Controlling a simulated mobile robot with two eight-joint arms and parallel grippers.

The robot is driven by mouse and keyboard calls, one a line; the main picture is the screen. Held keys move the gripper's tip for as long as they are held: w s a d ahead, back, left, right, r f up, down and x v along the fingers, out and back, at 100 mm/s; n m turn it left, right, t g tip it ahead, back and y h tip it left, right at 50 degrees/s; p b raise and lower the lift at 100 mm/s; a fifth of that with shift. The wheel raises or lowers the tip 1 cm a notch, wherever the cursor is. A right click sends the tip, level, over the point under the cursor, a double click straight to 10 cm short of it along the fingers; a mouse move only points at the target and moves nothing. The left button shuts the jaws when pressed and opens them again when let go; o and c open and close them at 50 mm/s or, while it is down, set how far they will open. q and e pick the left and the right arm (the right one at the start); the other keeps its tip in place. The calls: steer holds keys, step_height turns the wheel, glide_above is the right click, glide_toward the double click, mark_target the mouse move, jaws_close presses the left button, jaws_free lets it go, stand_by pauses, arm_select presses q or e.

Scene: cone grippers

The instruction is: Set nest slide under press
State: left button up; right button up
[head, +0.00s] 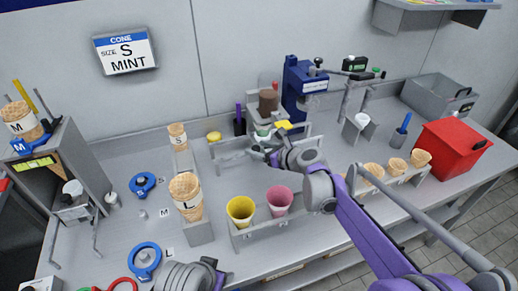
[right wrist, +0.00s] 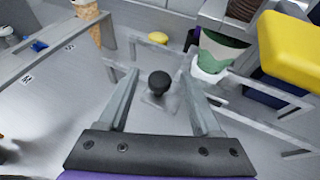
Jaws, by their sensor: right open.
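A black round knob (right wrist: 160,82) on a small grey plate stands between the fingers of my right gripper (right wrist: 162,98) in the right wrist view. The fingers are apart, and I see no clear contact with the knob. In the head view my right gripper (head: 266,155) is in front of a grey stand (head: 290,143) holding a brown cylinder (head: 268,102). Below the cylinder sits a green and white cup-like piece (right wrist: 215,52). A blue press-like machine (head: 303,90) stands behind to the right. Part of my left arm shows at the bottom; its fingers are not visible.
Grey rails (right wrist: 265,110) flank the knob. Yellow and pink cups (head: 240,210) stand in a front rack, and several cones (head: 372,172) in another. A tall cone marked L (head: 187,196) stands left. A red bin (head: 452,148) is at right. A yellow block (right wrist: 292,45) hangs close right.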

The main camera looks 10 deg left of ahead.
jaws_close()
stand_by(1.3)
